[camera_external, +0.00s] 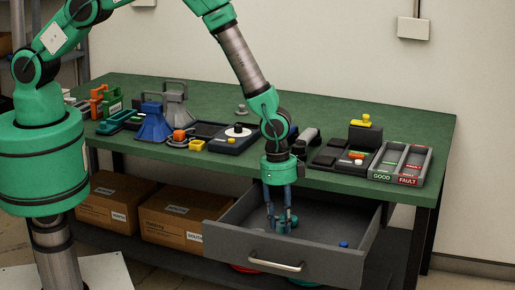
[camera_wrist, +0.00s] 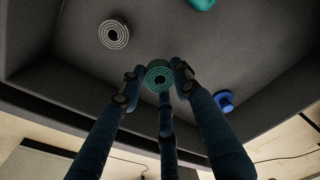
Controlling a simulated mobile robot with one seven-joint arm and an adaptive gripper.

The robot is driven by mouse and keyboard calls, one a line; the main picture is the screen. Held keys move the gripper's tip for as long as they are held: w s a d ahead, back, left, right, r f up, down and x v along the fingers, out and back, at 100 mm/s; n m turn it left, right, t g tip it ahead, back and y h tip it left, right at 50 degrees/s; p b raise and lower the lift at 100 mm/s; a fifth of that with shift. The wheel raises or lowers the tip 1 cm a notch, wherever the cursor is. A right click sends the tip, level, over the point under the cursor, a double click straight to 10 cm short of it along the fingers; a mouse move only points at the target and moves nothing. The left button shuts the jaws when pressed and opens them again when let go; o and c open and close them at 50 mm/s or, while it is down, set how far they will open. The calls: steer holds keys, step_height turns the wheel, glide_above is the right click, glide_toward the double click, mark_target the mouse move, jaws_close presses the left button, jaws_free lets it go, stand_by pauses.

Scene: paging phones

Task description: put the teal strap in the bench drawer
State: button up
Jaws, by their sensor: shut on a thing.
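The teal strap (camera_wrist: 158,76) is rolled into a coil and sits between my fingertips in the wrist view. In the external view, my gripper (camera_external: 281,224) points down inside the open bench drawer (camera_external: 325,256), shut on the strap (camera_external: 291,221). The strap is low within the drawer walls; I cannot tell whether it touches the drawer floor. The drawer is grey, with a silver handle, and is pulled out from under the green bench top. My fingers hide part of the strap.
In the drawer, the wrist view shows a grey coil (camera_wrist: 114,34), a blue piece (camera_wrist: 224,99) and part of a teal piece (camera_wrist: 201,3). The bench top (camera_external: 340,105) above holds phones, blue and grey stands and a GOOD/FAULT tray (camera_external: 400,162). Cardboard boxes (camera_external: 180,215) stand left of the drawer.

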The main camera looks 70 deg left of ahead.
mark_target(282, 222)
steer(key=shift+f, duration=0.25)
steer(key=shift+f, duration=1.85)
steer(key=shift+f+b, duration=0.1)
steer(key=shift+b, duration=0.2)
steer(key=o, duration=0.8)
steer(key=shift+s+a+r+p, duration=0.15)
steer(key=shift+r+p, duration=0.1)
steer(key=shift+r, duration=1.8)
steer(key=shift+s+a+r+p, duration=0.1)
steer(key=shift+a+r+p, duration=0.15)
steer(key=shift+r, duration=1.75)
steer(key=shift+s+a+r+p, duration=0.1)
steer(key=shift+r+p, duration=0.15)
steer(key=shift+r, duration=1.8)
